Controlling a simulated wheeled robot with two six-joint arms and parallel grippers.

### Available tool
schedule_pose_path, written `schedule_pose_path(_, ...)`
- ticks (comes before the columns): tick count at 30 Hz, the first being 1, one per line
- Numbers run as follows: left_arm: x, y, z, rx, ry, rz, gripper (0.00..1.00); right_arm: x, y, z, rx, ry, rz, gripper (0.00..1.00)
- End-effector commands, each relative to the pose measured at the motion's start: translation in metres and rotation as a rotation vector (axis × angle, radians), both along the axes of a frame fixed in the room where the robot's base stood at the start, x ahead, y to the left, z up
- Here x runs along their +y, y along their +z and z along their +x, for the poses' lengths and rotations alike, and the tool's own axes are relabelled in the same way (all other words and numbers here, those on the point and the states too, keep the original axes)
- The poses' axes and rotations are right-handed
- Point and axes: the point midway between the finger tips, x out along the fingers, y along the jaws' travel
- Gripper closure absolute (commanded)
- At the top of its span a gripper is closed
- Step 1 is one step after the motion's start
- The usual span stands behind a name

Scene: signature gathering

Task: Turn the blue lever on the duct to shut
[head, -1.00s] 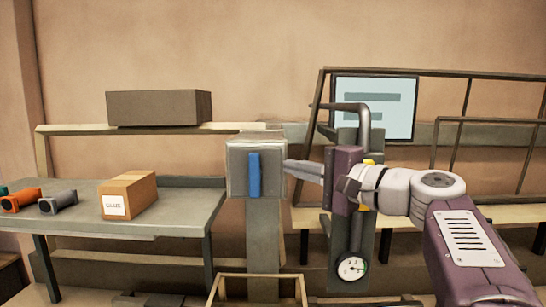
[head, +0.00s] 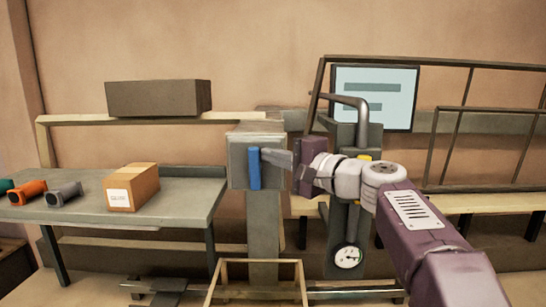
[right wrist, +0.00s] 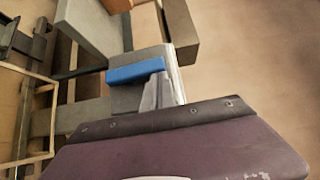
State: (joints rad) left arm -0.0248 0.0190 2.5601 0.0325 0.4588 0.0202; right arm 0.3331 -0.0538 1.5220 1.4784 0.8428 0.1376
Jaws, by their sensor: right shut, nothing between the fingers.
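The blue lever (head: 254,169) stands about upright on the front of the grey duct box (head: 238,165). My right gripper (head: 266,154) comes in from the right, shut and empty. Its fingertips are at the right side of the lever, near its upper end. In the right wrist view, the lever (right wrist: 136,71) lies just beyond the closed fingertips (right wrist: 158,80); they seem to meet or nearly meet its edge, but I cannot tell if they touch. My left gripper is not in view.
A grey table (head: 180,198) at the left holds a cardboard box (head: 132,187) and several tube-like objects. A post with a gauge (head: 348,257) stands right of the duct, behind my right arm. A wooden frame (head: 258,284) is low in front.

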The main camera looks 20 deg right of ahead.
Motion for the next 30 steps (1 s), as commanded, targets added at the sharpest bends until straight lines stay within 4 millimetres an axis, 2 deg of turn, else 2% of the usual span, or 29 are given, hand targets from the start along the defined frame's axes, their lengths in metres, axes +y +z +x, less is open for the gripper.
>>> schedule_pose_path(11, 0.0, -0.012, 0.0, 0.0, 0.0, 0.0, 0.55, 0.011, 0.007, 0.003, -0.002, 0.002, 0.0, 1.0)
schedule_pose_path(30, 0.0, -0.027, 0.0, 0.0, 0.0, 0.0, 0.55, 0.044, 0.018, 0.012, -0.001, 0.002, 0.0, 1.0)
